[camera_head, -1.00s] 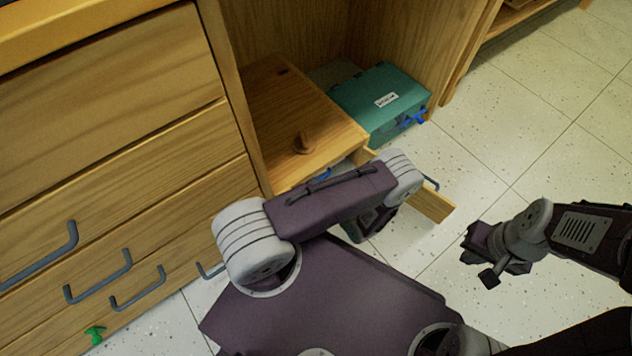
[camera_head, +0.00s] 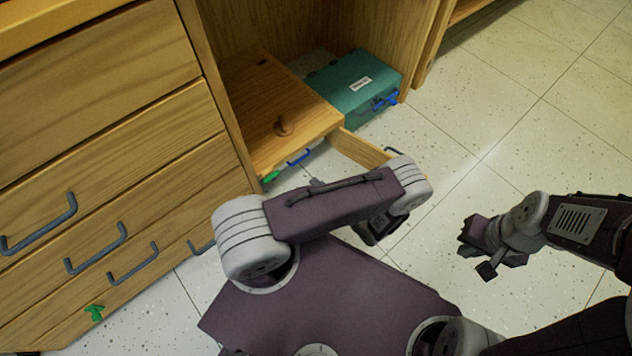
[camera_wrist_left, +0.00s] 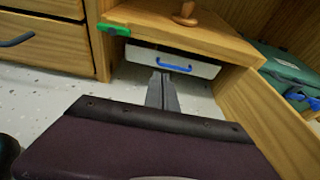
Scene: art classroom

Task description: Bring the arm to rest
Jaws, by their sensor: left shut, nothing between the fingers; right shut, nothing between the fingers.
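My left arm (camera_head: 335,205) is folded over my base, with its purple link level in the head view. Its gripper is mostly hidden behind that link there. In the left wrist view the left gripper (camera_wrist_left: 162,92) is shut and empty, its fingers pointing towards a white front with a blue handle (camera_wrist_left: 175,67) and seen below it, apparently apart from it. My right gripper (camera_head: 478,240) is shut and empty above the floor at the right of the head view, apart from all furniture.
A small wooden cabinet (camera_head: 262,100) with a knob on top has its door (camera_head: 360,148) swung open towards my left arm. A green clip (camera_wrist_left: 113,30) is at its left edge. Drawers (camera_head: 105,210) fill the left. Floor (camera_head: 540,110) is free at right.

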